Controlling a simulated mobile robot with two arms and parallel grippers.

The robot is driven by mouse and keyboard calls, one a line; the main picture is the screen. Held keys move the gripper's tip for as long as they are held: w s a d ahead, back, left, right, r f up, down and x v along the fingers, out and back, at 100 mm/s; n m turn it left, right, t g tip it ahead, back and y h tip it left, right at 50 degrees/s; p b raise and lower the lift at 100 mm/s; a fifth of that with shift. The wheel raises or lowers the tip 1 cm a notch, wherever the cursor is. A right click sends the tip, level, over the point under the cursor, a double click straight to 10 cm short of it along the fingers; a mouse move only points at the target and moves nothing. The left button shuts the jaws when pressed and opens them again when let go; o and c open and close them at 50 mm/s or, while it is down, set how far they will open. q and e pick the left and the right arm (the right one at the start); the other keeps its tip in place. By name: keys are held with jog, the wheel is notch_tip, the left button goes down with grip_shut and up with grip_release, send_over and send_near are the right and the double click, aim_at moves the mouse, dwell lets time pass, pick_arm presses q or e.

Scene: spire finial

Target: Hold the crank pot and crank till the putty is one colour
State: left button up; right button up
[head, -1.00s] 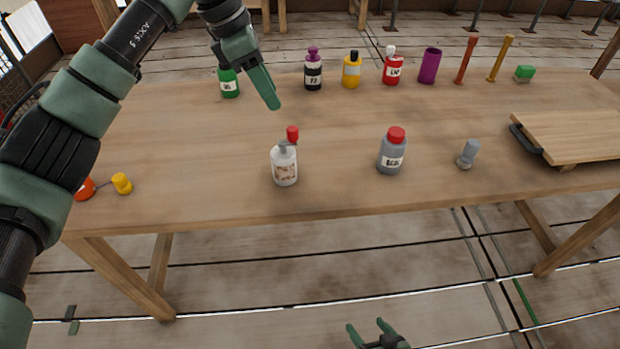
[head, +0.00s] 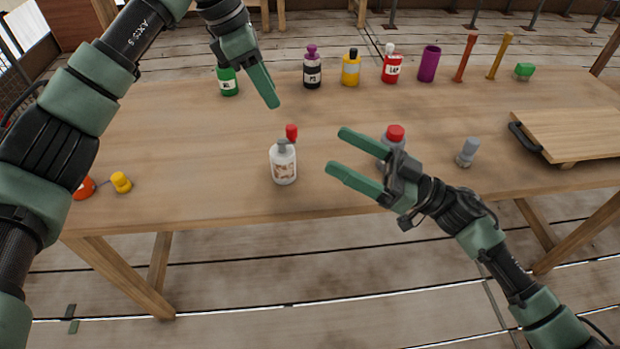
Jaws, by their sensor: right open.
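The crank pot (head: 283,166) seems to be the white labelled pot with a grey top and a red knob (head: 291,132); it stands upright near the table's front edge. The putty is not visible. My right gripper (head: 337,151) is open and empty, its fingers pointing left towards the pot, to the right of it and apart from it in the picture. My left gripper (head: 271,102) hangs above and behind the pot, pointing down; its fingers overlap, so their opening is unclear.
A grey bottle with a red cap (head: 396,134) is partly hidden behind my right gripper. A small grey piece (head: 467,152) and a wooden board (head: 575,130) are to the right. Several bottles, including a yellow one (head: 351,70), line the back. A yellow piece (head: 121,182) lies left.

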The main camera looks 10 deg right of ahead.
aim_at(293, 169)
notch_tip(293, 169, up, 7)
jog(key=n+g, duration=0.3)
jog(key=n, duration=0.1)
jog(key=w+a+f+m+t+h, duration=0.2)
jog(key=f, duration=0.5)
jog(key=w+a+f+m+t+h, duration=0.2)
jog(key=f, duration=0.4)
jog(key=w+a+f+m+t+h, duration=0.1)
jog(key=w+f+m+t+h, duration=0.1)
jog(key=f, duration=0.5)
jog(key=shift+w+a+f+m+t+h, duration=0.3)
jog(key=shift+w+a+m+t+h, duration=0.1)
jog(key=shift+w+m+h, duration=0.2)
jog(key=shift+w+a+f, duration=0.1)
jog(key=shift+a+f, duration=0.1)
jog(key=x, duration=0.7)
jog(key=shift+w+a+f, duration=0.1)
jog(key=shift+w+a, duration=0.05)
jog(key=shift+w, duration=0.05)
jog(key=c, duration=1.6)
